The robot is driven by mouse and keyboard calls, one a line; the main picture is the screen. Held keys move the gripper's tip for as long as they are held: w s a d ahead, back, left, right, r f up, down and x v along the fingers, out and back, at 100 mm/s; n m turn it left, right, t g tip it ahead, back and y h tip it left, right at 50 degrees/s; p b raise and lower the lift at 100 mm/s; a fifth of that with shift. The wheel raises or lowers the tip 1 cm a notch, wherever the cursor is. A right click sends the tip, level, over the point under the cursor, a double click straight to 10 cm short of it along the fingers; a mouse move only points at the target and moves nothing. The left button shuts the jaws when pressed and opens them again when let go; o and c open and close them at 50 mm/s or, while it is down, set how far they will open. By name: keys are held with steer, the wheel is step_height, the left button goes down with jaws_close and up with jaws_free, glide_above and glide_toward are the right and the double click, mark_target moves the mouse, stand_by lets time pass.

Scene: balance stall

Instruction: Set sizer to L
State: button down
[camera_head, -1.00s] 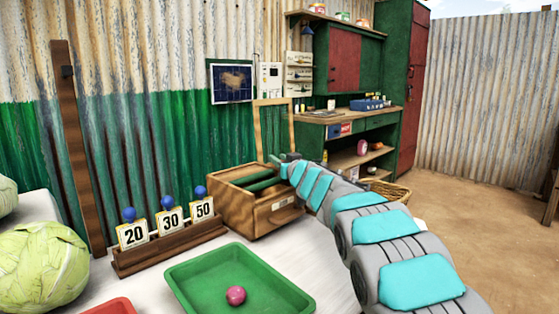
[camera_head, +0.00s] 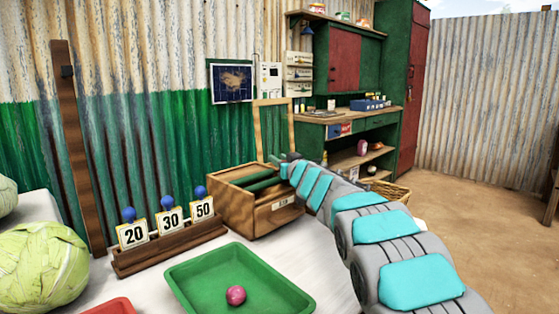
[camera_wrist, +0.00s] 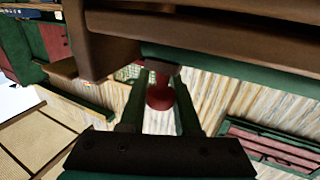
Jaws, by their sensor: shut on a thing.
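The sizer appears to be the wooden box (camera_head: 232,211) on the table, with green bars (camera_head: 262,184) across its open top, a small label on its front and an upright wooden frame (camera_head: 257,104) behind. I cannot read its setting. My gripper (camera_head: 281,158) is at the box's back right, its fingertips mostly hidden by my arm. In the wrist view my gripper (camera_wrist: 160,82) is shut on a dark red knob (camera_wrist: 160,95) between its dark fingers. A brown wooden edge (camera_wrist: 240,35) with a green strip crosses above.
A green tray (camera_head: 190,281) with a pink ball (camera_head: 236,295) stands in front of the box. A wooden rack (camera_head: 150,259) holds cards 20, 30 and 50. A cabbage (camera_head: 40,265) is at left. A wicker basket (camera_head: 390,190) stands behind my arm.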

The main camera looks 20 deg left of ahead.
stand_by(0.3)
steer(key=shift+s+d+f+p, duration=0.1)
steer(key=shift+s+d+p, duration=0.2)
steer(key=shift+d, duration=0.4)
steer(key=c, duration=0.6)
jaws_free()
steer(key=shift+c, duration=0.2)
steer(key=shift+b+v, duration=0.8)
steer(key=shift+v, duration=3.1)
